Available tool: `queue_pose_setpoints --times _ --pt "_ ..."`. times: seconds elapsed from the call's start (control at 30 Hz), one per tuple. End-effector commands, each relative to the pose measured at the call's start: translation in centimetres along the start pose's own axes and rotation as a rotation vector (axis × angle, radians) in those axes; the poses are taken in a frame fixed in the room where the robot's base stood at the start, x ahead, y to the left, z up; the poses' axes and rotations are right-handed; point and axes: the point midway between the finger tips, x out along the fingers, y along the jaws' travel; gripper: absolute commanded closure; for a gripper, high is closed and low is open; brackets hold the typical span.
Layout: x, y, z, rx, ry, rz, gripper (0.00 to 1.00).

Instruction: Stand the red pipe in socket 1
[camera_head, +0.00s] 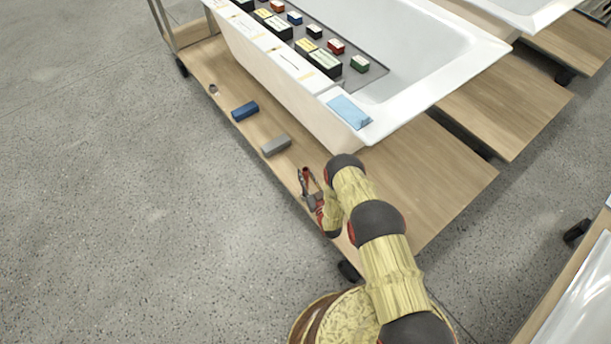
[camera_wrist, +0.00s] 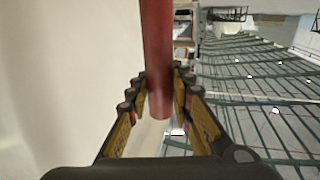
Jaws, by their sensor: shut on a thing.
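The red pipe (camera_wrist: 156,50) is held between the fingers of my gripper (camera_wrist: 158,88) in the wrist view. The fingers close on it from both sides near one end, and the rest runs out of the top of the picture. In the head view my gripper (camera_head: 308,182) is over the near part of the wooden board, in front of the bathtub's corner. Only a short red piece of the pipe (camera_head: 306,171) shows there. I cannot make out a socket marked 1 in either view.
A blue block (camera_head: 245,111) and a grey block (camera_head: 276,145) lie on the wooden board (camera_head: 440,175), with a small ring-like thing (camera_head: 213,89) farther back.

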Motion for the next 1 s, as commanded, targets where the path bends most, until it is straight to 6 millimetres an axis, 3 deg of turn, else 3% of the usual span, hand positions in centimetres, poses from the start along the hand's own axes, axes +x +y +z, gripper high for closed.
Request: queue_pose_setpoints --times 1.0 --pt "0.0 0.0 2.0 0.0 0.0 0.0 1.0"
